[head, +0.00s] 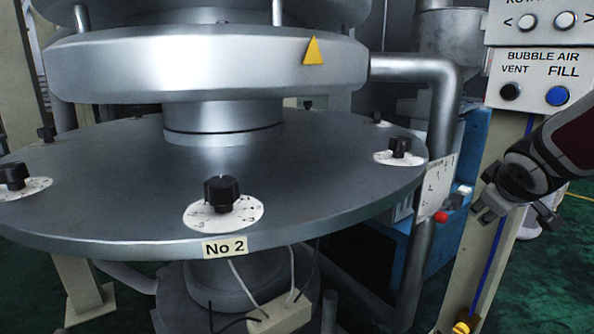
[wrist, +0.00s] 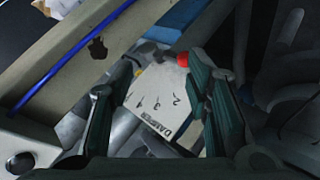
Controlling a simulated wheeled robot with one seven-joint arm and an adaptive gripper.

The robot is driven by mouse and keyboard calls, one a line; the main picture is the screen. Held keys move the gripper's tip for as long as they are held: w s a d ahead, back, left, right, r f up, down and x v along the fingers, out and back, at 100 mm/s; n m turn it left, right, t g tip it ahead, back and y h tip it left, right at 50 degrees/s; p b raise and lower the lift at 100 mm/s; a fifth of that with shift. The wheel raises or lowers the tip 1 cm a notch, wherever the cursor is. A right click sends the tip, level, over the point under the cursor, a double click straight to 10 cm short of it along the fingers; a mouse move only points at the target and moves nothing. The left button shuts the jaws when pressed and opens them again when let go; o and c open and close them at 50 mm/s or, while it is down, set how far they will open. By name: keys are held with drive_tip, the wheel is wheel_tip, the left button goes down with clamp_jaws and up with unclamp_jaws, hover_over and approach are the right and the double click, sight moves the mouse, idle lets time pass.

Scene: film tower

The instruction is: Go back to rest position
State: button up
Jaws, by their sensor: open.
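My gripper (head: 515,222) is at the right of the head view, beside the cream post below the button boxes. Its fingers are spread and nothing is between them. In the wrist view the two dark green fingers of my gripper (wrist: 167,125) stand apart. A white damper plate (wrist: 160,98) with numbers shows beyond and between them. A red knob (wrist: 183,60) is near the plate's upper edge, apart from the fingers. The red knob also shows in the head view (head: 441,216), left of my gripper.
A large round metal table (head: 310,195) with several black dials and a "No 2" label (head: 225,247) fills the left and middle. The bubble air panel (head: 540,80) has a black and a blue button. A cream post (head: 490,255) with a blue cable stands close to my gripper.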

drive_tip(key=s+a+f+m+g+y, duration=0.25)
drive_tip(key=s+a, duration=0.45)
drive_tip(key=s, duration=0.6)
drive_tip(key=s+a+f+m+g+y, duration=0.1)
drive_tip(key=s+a+g, duration=0.35)
drive_tip(key=s, duration=0.75)
drive_tip(key=s+a+f+m+g+y, duration=0.1)
drive_tip(key=s+a+f+m+g, duration=0.1)
drive_tip(key=s+a, duration=0.9)
drive_tip(key=d+r+t+p, duration=0.1)
drive_tip(key=r+t+p, duration=0.1)
drive_tip(key=r+p, duration=1.6)
drive_tip(key=s+d+r+t+p, duration=0.1)
drive_tip(key=d+r+t+p, duration=0.1)
drive_tip(key=r+p, duration=1.6)
wheel_tip(320, 180, up, 2)
drive_tip(key=shift+s+r+n, duration=0.1)
drive_tip(key=shift+s+n, duration=0.05)
drive_tip(key=shift+n, duration=0.2)
